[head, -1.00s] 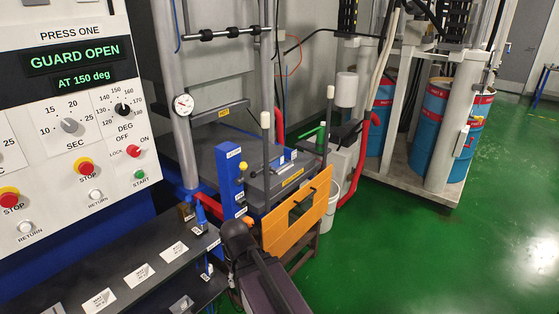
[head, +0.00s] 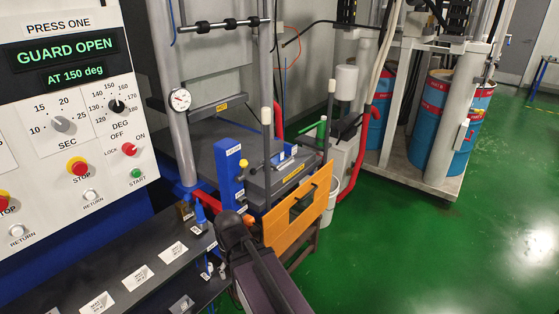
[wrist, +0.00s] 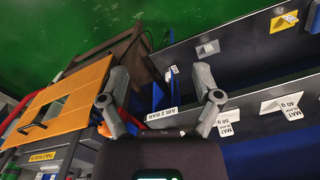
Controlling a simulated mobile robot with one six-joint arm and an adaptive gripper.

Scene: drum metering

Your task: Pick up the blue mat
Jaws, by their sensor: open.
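I cannot pick out a blue mat for certain in either view. The dark shelf (head: 120,275) at the lower left carries white labels, and in the wrist view two labels on its edge read MAT 50 g (wrist: 228,122) and MAT 40 g (wrist: 291,104). No mat shows clearly on the visible shelf boards. My gripper (wrist: 160,98) is open in the wrist view, its two fingers wide apart with nothing between them in its grasp. The shelf end and a blue part by the AIR 2 BAR label (wrist: 160,118) lie beyond the fingers. My dark arm is low in the head view.
An orange panel (head: 285,222) stands in front of the press, right of the shelf end. The press control panel (head: 65,110) reads GUARD OPEN. Blue and red drums (head: 428,120) stand in a frame at the back right. Green floor (head: 430,250) is free at the right.

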